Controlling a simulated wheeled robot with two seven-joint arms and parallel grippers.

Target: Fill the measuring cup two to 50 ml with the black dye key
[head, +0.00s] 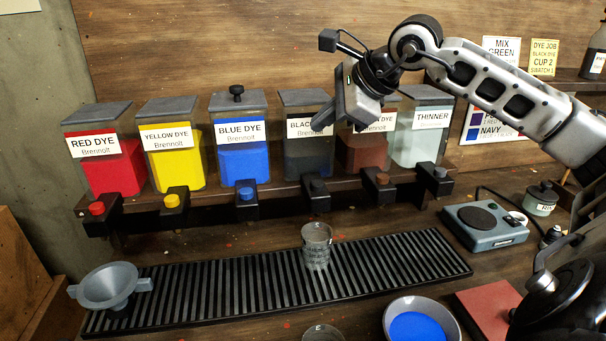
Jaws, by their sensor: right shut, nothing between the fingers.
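The black dye container (307,155) stands on the rack, its label partly hidden by my right gripper. The black dye key (318,192) is the dark knob on the front of the rack below it. A clear measuring cup (317,246) with dark markings stands upright on the ribbed drip tray (215,283), roughly below that key. I cannot read its number or level. Another clear cup (323,333) is cut off at the bottom edge. My right gripper (328,118) is shut and empty, in front of the black dye label and well above the key. My left gripper is out of view.
Red (118,170), yellow (178,162) and blue dye (243,163) containers stand left; a brown one (366,154) and thinner (418,145) stand right. A grey funnel (108,287), a scale (485,224), a bowl of blue (421,325) and a black kettle (565,300) surround the tray.

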